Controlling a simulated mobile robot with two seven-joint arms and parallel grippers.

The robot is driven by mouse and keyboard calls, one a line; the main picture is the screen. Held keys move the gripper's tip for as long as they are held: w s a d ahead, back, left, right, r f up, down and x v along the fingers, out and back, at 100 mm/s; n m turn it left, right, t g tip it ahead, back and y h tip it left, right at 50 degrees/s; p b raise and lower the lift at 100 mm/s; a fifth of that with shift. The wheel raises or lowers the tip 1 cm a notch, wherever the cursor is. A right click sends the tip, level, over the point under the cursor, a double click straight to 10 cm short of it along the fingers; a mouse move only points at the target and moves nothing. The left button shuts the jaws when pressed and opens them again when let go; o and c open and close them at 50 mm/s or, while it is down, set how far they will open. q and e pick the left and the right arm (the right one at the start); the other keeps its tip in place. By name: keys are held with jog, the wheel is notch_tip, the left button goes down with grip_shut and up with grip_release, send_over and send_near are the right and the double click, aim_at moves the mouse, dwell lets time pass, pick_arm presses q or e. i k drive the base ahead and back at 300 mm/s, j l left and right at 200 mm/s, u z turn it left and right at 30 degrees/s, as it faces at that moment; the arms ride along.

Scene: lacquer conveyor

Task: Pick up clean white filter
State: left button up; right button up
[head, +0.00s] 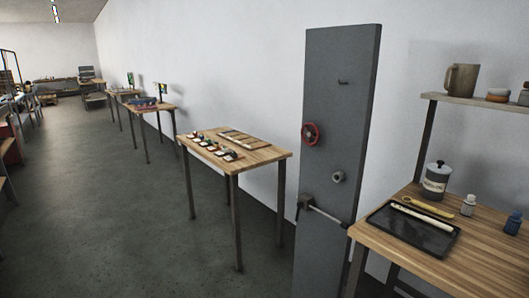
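I cannot make out a clean white filter in the head view. A pale long object (423,218) lies on a dark tray (408,243) on the wooden table at the right, but I cannot tell what it is. Several small white, red and dark items (212,146) stand in rows on the middle wooden table, too small to identify. Neither of my grippers is in view.
A tall grey panel (340,110) with a red handwheel (311,134) stands between the middle table (262,155) and the right table (470,270). A canister (436,182) and small bottles (468,205) stand behind the tray. Open floor (110,220) lies left.

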aim_at(468, 204)
jog(key=z, duration=1.35)
jog(key=i+j+u, duration=0.2)
jog(key=k+l, duration=0.05)
jog(key=k, duration=0.05)
